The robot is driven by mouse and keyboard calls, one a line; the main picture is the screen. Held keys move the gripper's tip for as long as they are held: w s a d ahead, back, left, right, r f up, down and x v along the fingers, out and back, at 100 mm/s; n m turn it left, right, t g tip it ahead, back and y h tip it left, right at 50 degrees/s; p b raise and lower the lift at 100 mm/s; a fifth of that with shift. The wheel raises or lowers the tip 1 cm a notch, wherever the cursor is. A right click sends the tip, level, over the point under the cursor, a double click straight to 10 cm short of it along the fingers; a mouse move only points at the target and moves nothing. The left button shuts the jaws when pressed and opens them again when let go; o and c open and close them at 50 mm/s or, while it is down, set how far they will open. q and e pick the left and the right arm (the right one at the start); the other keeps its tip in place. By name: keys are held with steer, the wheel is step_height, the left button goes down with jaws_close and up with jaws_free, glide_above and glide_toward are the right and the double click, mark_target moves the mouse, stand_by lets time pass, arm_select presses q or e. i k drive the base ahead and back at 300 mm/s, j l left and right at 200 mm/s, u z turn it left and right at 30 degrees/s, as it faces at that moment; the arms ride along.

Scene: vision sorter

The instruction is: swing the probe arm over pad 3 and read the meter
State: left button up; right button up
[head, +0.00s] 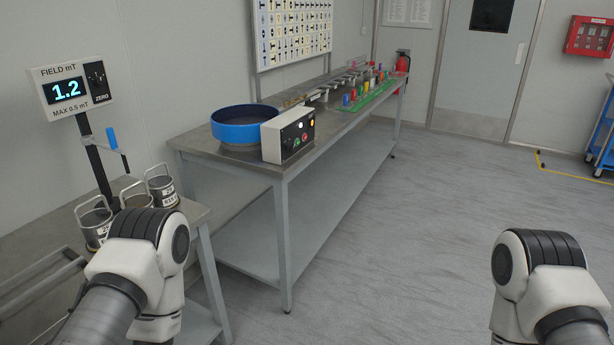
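The meter (70,88) is a white box at the upper left, marked FIELD mT and MAX 0.5 mT. Its lit display reads 1.2, with a dark ZERO panel beside it. It stands on a black post (93,155). A thin arm with a blue handle (112,138) is by the post; I cannot tell whether this is the probe arm. No pad marked 3 can be made out. My arm links show at the lower left and lower right, but neither gripper is in view. My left arm hides part of the bench below the meter.
Several metal canisters with handles (161,187) stand on the near-left bench (194,213). The long bench (202,147) holds a blue bowl (240,113), a control box (289,136) and small coloured parts on a green board (369,97).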

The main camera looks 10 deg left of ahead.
mark_target(87, 140)
steer(key=i+j, duration=0.1)
steer(key=i, duration=0.5)
steer(key=i+j, duration=0.1)
steer(key=i, duration=0.55)
steer(key=i+j+u, duration=0.1)
steer(key=u, duration=0.35)
steer(key=i+j+u, duration=0.15)
steer(key=u, duration=0.3)
steer(key=i+u, duration=0.15)
steer(key=u, duration=0.3)
steer(key=i+u, duration=0.2)
steer(key=u, duration=0.2)
steer(key=k, duration=0.5)
steer(key=i, duration=0.5)
